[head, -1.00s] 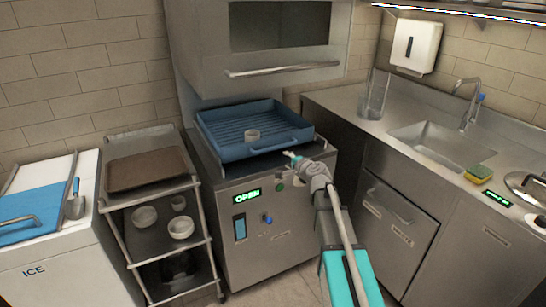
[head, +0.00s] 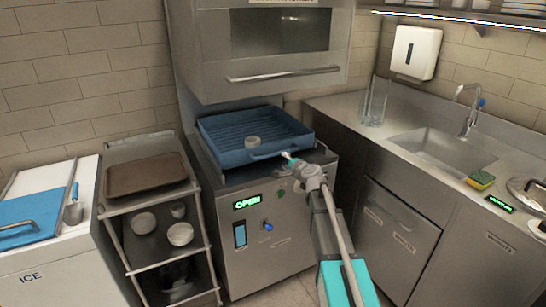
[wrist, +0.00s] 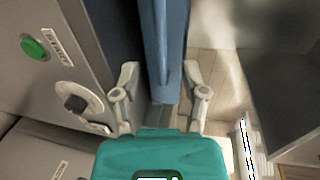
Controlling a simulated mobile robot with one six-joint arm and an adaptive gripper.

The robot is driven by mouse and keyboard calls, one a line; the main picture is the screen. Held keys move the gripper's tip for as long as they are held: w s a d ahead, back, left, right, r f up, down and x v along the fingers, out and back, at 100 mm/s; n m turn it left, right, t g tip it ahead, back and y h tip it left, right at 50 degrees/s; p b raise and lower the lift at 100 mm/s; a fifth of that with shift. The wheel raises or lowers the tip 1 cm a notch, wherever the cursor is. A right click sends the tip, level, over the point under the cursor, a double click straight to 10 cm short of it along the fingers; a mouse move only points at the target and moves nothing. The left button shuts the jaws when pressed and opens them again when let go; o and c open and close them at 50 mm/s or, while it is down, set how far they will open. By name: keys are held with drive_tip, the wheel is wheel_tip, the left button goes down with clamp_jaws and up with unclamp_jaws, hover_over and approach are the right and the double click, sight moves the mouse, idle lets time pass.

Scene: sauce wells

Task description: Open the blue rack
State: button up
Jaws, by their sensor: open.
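The blue rack (head: 225,150) is a shallow ribbed tray on top of the steel machine, under its raised hood, with a bar handle (head: 272,152) along its front. A small white bowl (head: 252,141) stands in it. My gripper (head: 289,156) is at the right part of the rack's front, close to the handle. In the wrist view, the blue rack (wrist: 163,45) runs vertically ahead, between the lines of my two spread fingers (wrist: 163,95). The fingers are open and hold nothing; whether either touches the handle is unclear.
The machine's front has a green OPEN display (head: 247,202), and a green START button (wrist: 34,46) shows in the wrist view. A cart with bowls (head: 155,250) stands left. The sink counter (head: 350,120) is right, with floor between visible in the wrist view.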

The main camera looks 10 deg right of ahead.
sight(274, 154)
drive_tip(key=b+x, duration=0.1)
drive_tip(key=x, duration=0.9)
drive_tip(key=shift+w+b, duration=0.1)
drive_tip(key=shift+b, duration=0.3)
drive_tip(key=shift+c, duration=0.2)
clamp_jaws()
